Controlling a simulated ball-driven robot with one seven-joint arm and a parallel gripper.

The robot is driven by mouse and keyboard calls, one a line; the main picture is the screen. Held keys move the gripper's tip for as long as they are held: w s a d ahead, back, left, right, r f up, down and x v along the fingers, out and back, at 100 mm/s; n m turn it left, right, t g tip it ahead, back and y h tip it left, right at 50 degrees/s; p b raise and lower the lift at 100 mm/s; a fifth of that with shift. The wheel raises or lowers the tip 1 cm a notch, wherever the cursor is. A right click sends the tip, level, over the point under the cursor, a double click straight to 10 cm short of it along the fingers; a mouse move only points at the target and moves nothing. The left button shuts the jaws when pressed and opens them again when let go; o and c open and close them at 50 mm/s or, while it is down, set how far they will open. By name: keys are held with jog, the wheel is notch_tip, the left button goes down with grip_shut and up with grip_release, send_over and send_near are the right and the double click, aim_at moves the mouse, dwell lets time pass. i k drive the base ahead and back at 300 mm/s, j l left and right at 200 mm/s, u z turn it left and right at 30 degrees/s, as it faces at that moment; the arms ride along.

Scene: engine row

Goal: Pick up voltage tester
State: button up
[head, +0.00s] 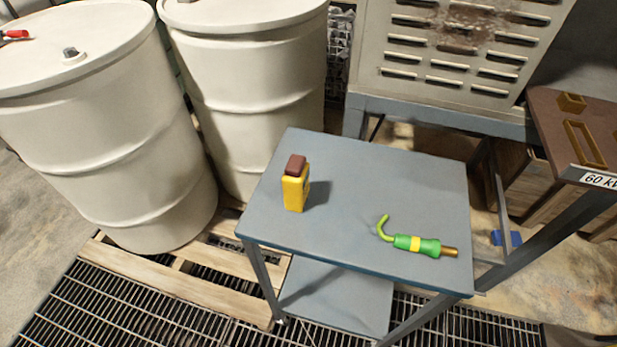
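Two small objects are on the grey-blue top of a metal cart (370,180). A yellow boxy device (296,194) with a brown top stands upright on the left part of the cart. A green tool (418,244) with a yellow band, a yellow-green hook and a brown tip lies near the front right edge. I cannot tell for certain which of these two is the voltage tester. Nothing touches either one except the cart top. My gripper is not in view.
Two white drums (105,130) (245,90) stand on a wooden pallet (215,277) left of the cart. A vented metal cabinet (450,85) is behind it. A brown-topped stand (550,125) labelled "60 kV" is at right. Metal grating (110,310) covers the floor in front.

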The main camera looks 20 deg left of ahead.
aim_at(296, 176)
jog(key=u, duration=0.85)
